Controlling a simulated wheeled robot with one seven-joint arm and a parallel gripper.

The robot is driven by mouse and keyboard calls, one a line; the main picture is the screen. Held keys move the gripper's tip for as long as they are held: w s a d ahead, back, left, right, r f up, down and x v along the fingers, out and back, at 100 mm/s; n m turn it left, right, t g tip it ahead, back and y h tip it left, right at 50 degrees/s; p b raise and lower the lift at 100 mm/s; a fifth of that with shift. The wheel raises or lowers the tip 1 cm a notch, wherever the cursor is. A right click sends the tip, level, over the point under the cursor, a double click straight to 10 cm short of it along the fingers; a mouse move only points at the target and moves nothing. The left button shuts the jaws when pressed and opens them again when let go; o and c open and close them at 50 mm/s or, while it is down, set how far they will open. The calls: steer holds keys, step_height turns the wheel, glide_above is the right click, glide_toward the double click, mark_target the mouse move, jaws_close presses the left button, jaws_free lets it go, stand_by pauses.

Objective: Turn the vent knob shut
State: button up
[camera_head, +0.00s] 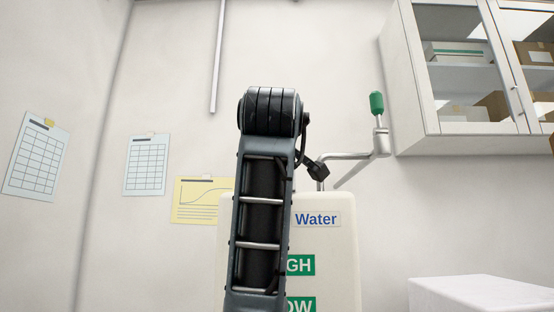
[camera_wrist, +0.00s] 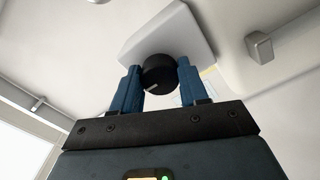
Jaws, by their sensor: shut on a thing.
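The black round knob (camera_wrist: 159,74) shows in the wrist view, on a white block-like part (camera_wrist: 168,35). It carries a light pointer mark at its lower left. My gripper (camera_wrist: 159,79) has its two blue fingers on either side of the knob and is shut on it. In the head view my arm stands in front of a white tank labelled "Water" (camera_head: 340,240), with partly covered green labels. The knob and my gripper are hidden in that view.
A bent metal pipe with a green handle (camera_head: 377,104) rises behind the tank. A glass-fronted wall cabinet (camera_head: 425,133) hangs at the upper right. A white box-shaped top (camera_head: 480,292) stands at the lower right. Paper charts (camera_head: 147,165) are on the walls.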

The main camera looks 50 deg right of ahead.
stand_by(0.4)
steer(key=o, duration=1.1)
steer(key=shift+c, duration=0.2)
steer(key=shift+a, duration=0.1)
steer(key=b+v, duration=0.2)
steer(key=v, duration=0.5)
steer(key=shift+s+a, duration=0.25)
steer(key=shift+f, duration=0.1)
